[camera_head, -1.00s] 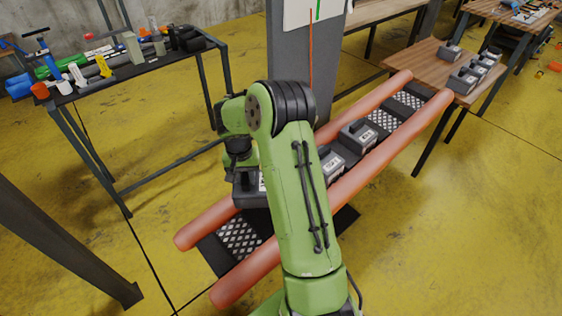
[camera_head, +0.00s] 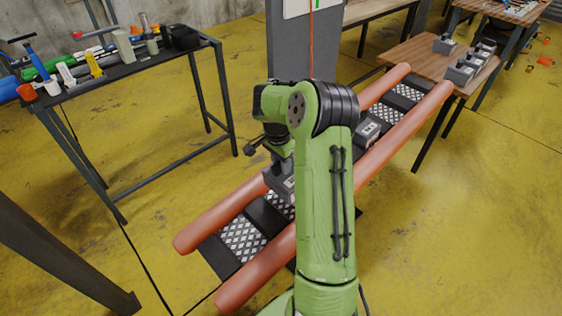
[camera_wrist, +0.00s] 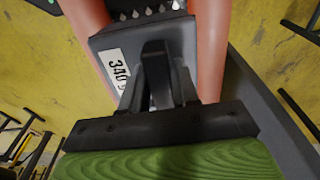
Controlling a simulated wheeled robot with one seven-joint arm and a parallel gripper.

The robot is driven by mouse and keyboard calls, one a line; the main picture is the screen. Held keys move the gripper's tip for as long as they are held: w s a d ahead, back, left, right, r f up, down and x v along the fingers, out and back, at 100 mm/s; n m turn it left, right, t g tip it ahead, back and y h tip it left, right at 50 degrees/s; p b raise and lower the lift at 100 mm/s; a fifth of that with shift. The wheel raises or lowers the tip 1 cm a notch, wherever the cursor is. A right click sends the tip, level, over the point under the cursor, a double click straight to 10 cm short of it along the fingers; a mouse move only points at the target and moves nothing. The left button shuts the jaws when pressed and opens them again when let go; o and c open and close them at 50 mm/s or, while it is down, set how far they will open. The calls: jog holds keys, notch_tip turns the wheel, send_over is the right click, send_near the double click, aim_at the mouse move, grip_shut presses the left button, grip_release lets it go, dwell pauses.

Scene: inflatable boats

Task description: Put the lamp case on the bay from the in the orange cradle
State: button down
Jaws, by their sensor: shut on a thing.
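My gripper (camera_wrist: 158,98) is shut on the handle of a dark grey lamp case (camera_wrist: 120,45) with a white label that seems to start with 340. In the head view this case (camera_head: 277,183) is over the near-middle of the orange cradle, partly hidden by my arm. I cannot tell whether it touches the cradle floor. The cradle has two orange tubes (camera_head: 246,275) with diamond-plate bays (camera_head: 241,240) and black pads between them. The near bays are bare. Another lamp case (camera_head: 368,133) sits farther along the cradle, partly behind my arm.
A wooden table (camera_head: 415,62) at the cradle's far end holds several similar cases (camera_head: 461,72). A black bench (camera_head: 110,75) with tools stands at the left. A grey pillar (camera_head: 300,50) rises behind my arm. A dark post (camera_head: 60,250) is at the lower left.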

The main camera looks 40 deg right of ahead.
aim_at(284, 179)
jog(key=shift+d+f+b, duration=0.25)
jog(key=shift+f+b, duration=0.95)
jog(key=shift+f, duration=0.8)
jog(key=shift+d+f+b, duration=0.2)
jog(key=shift+f+b, duration=1)
jog(key=shift+f, duration=0.75)
jog(key=c, duration=0.8)
grip_release()
jog(key=shift+o, duration=0.2)
jog(key=r+p, duration=0.2)
jog(key=r, duration=0.3)
jog(key=a+r+p, duration=0.1)
jog(key=r+p, duration=0.1)
jog(key=r, duration=0.3)
jog(key=r+p, duration=0.2)
jog(key=r, duration=0.3)
jog(key=shift+a+r, duration=0.35)
jog(key=shift+r, duration=0.05)
